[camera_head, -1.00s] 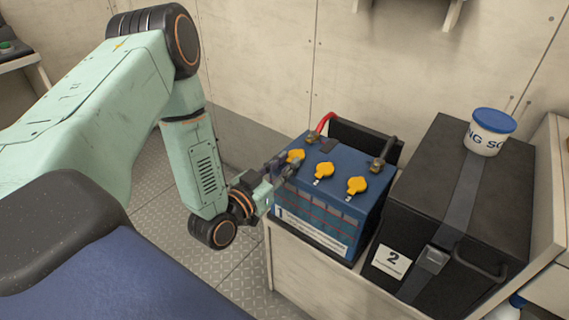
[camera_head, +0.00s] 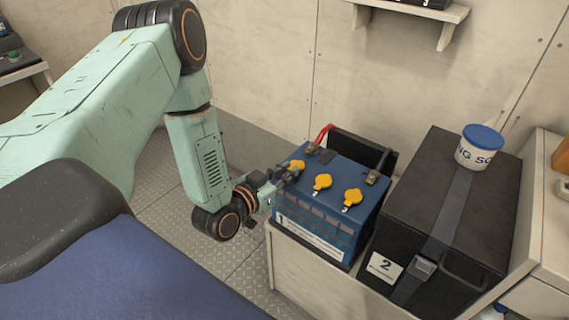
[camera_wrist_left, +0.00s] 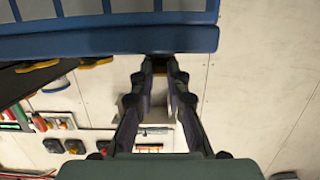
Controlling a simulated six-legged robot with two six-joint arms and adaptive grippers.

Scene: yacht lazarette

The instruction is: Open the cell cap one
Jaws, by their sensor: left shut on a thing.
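The blue battery (camera_head: 330,215) marked 1 has three yellow cell caps on its top. The leftmost cap (camera_head: 297,165) is partly hidden by my left gripper (camera_head: 286,174). The middle cap (camera_head: 322,182) and the right cap (camera_head: 352,197) stand clear of it. My left gripper is shut on the leftmost cap, reaching in from the left at the battery's top edge. In the left wrist view its fingers (camera_wrist_left: 159,73) close just below the battery (camera_wrist_left: 110,42), with a small orange patch between the tips. My right gripper is not in view.
A black box (camera_head: 453,190) marked 2 stands right of the battery, with a white tub (camera_head: 478,150) on it. A red cable (camera_head: 323,132) and dark terminal clamp (camera_head: 378,168) sit at the battery's rear. The floor (camera_head: 158,205) left of it is clear.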

